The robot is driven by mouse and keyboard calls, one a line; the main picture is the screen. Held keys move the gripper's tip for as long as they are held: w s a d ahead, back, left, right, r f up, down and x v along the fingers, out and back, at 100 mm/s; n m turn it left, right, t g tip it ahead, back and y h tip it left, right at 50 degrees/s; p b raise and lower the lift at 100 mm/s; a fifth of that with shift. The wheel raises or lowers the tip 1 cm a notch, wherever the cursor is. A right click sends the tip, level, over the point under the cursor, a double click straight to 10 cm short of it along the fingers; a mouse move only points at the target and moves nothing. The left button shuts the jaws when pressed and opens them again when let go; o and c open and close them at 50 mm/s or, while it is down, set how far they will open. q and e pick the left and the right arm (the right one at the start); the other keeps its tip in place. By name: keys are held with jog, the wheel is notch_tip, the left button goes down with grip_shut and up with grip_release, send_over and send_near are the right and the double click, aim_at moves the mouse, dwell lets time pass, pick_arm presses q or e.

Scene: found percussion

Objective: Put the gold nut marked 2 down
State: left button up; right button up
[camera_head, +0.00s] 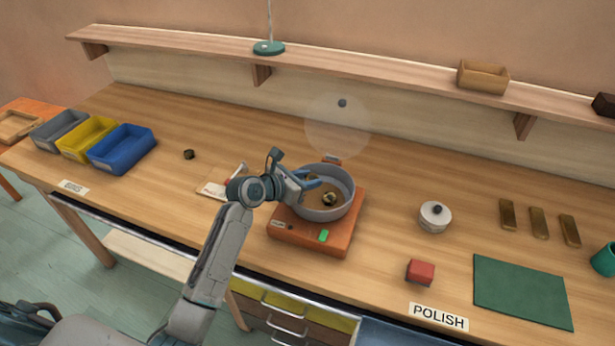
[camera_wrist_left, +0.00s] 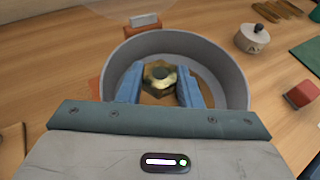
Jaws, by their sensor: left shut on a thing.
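A gold nut (camera_wrist_left: 160,75) sits between the two blue fingers of my left gripper (camera_wrist_left: 159,86), inside a round grey pan (camera_wrist_left: 215,60). The fingers are shut on it; its number cannot be read. In the head view my left gripper (camera_head: 314,184) reaches into the pan (camera_head: 328,212) from the left, and the gold nut (camera_head: 330,199) shows by its fingertips. The pan stands on an orange device (camera_head: 310,235) with a green patch. I cannot tell whether the nut touches the pan floor. My right gripper is not in view.
A see-through round lid (camera_head: 337,125) with a dark knob is behind the pan. A small dark ring (camera_head: 188,154) lies left of my arm. A white lidded pot (camera_head: 434,217), a red block (camera_head: 420,271) and a green mat (camera_head: 521,290) are to the right. Bins (camera_head: 122,149) stand far left.

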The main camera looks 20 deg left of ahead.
pick_arm(q)
jog(key=shift+f, duration=0.1)
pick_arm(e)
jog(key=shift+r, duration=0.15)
pick_arm(q)
jog(key=shift+f, duration=0.2)
jog(key=o, duration=1)
jog(key=shift+o, duration=0.2)
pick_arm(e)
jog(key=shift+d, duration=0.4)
pick_arm(q)
jog(key=shift+r+b, duration=0.3)
jog(key=shift+r, duration=0.15)
jog(key=b+v, duration=0.2)
jog(key=v, duration=1)
jog(key=shift+r, duration=0.25)
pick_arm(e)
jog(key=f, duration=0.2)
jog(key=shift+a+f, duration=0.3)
